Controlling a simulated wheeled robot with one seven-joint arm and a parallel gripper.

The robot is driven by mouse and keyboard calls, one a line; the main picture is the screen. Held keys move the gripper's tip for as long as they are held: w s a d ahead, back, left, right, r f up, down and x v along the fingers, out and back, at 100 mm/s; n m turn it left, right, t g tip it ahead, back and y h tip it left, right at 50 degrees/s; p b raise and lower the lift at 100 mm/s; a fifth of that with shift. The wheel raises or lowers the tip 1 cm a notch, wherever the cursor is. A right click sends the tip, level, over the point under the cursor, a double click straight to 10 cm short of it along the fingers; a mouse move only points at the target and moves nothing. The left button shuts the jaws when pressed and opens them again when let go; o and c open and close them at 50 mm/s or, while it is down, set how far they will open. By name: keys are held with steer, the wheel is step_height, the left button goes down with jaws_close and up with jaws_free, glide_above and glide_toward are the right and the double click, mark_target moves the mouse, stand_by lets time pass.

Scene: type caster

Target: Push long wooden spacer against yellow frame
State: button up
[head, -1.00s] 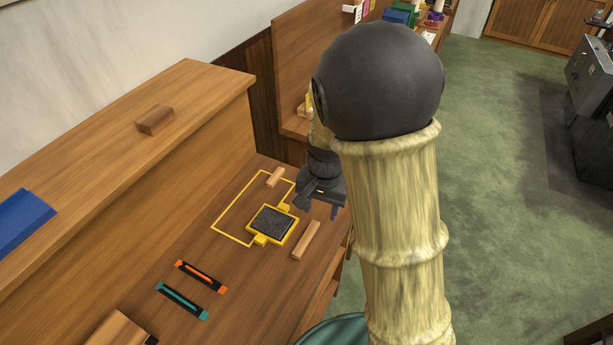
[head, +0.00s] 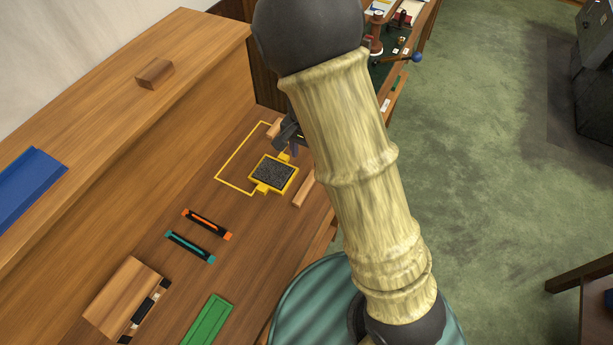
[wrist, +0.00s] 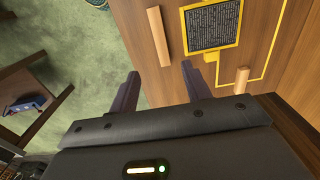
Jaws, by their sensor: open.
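The long wooden spacer (head: 304,190) lies on the bench to the right of the yellow frame (head: 262,188), with a narrow gap between them. The frame holds a dark textured block. In the wrist view the spacer (wrist: 158,38) lies ahead of my gripper (wrist: 160,70), its near end in line with the space between the fingertips, and the frame (wrist: 212,50) is to its right. My gripper is open and empty. In the head view my gripper (head: 290,138) is past the frame's far end, partly hidden by my arm.
Orange (head: 206,224) and teal (head: 190,246) tools, a wooden box (head: 122,292) and a green tray (head: 207,322) are nearer. The bench edge is just right of the long spacer.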

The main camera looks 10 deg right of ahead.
mark_target(306, 186)
step_height(306, 186, down, 14)
steer(key=shift+f+p, duration=0.2)
steer(key=shift+p, duration=0.15)
jaws_close()
stand_by(0.3)
